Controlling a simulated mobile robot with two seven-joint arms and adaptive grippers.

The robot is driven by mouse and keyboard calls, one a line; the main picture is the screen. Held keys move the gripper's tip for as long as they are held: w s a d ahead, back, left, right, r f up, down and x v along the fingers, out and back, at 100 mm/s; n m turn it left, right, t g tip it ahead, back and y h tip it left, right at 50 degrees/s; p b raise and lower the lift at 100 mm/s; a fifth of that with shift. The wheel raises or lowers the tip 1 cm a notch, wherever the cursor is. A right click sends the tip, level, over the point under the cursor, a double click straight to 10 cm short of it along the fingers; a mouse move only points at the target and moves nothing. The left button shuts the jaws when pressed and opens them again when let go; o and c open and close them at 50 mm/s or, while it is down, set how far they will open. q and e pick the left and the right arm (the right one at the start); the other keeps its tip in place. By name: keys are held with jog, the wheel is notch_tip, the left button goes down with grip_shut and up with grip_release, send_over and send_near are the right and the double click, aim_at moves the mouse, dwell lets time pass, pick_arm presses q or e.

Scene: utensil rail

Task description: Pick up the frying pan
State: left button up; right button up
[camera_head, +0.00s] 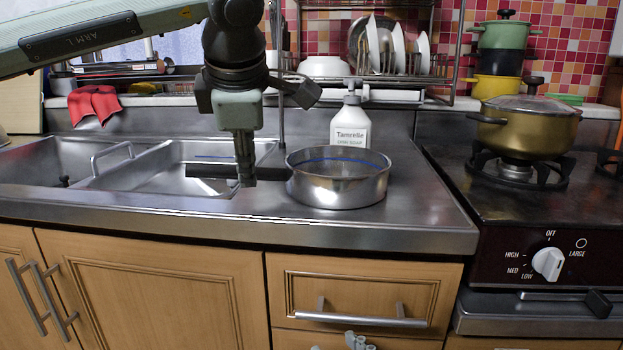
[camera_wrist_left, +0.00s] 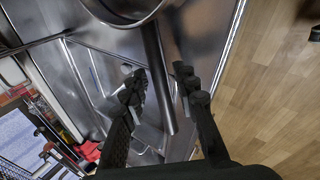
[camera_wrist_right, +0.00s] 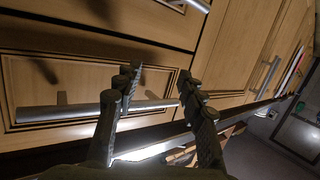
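The frying pan (camera_head: 338,188) is a round silver pan with a blue line inside its rim. It sits on the steel counter right of the sink, with its dark handle (camera_head: 210,171) pointing left over the counter edge of the sink. My left gripper (camera_head: 245,178) is at the handle, pointing down. In the left wrist view the handle (camera_wrist_left: 157,70) runs between the two open fingers (camera_wrist_left: 160,86); I cannot tell whether either finger touches it. My right gripper (camera_head: 358,342) is low in front of the drawers; its fingers are open and empty in the right wrist view (camera_wrist_right: 160,85).
A white soap bottle (camera_head: 350,125) stands just behind the pan. The stove (camera_head: 560,215) with a lidded olive pot (camera_head: 525,128) is at the right. The sink (camera_head: 150,165) lies left. A drawer handle (camera_head: 360,320) juts out near my right gripper.

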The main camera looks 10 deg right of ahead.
pick_arm(q)
jog(key=x, duration=0.3)
jog(key=shift+w+f, duration=0.1)
jog(key=shift+w, duration=0.05)
grip_shut()
dwell(0.3)
